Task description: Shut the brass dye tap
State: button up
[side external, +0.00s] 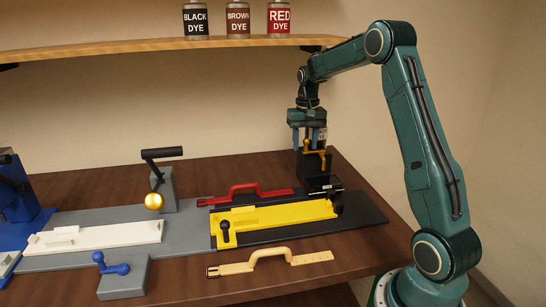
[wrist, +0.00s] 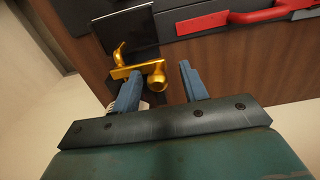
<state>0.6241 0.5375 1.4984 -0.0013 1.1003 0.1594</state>
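The brass dye tap (side external: 318,151) is at the back right of the bench, on a black stand (side external: 311,163) behind a black box. In the wrist view the tap (wrist: 125,72) shows a curved spout-like end at left and a rounded knob at right. My gripper (side external: 309,146) points down over the tap. In the wrist view its blue fingers (wrist: 158,78) are apart, and the tap's knob end lies in the gap near the left finger. The left finger overlaps part of the tap, so I cannot tell whether they touch.
The black box (side external: 322,184) stands in front of the tap. A shelf (side external: 150,45) with dye bottles is above.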

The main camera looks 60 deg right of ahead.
jog(key=shift+r, duration=0.15)
jog(key=shift+s+r, duration=0.1)
jog(key=shift+r, duration=2.75)
jog(key=shift+a, duration=0.1)
jog(key=shift+a+r, duration=0.15)
jog(key=s+a+r+n+t, duration=0.15)
jog(key=s+a+r, duration=0.25)
jog(key=a, duration=0.5)
jog(key=s+a+r+n+t, duration=0.1)
jog(key=s+a+r+n, duration=0.25)
jog(key=a, duration=0.55)
jog(key=s+a+f+n+t, duration=0.3)
jog(key=s+a, duration=0.8)
jog(key=s, duration=0.4)
jog(key=shift+s+f+n, duration=0.3)
jog(key=shift+f+n, duration=0.15)
jog(key=shift+n, duration=0.05)
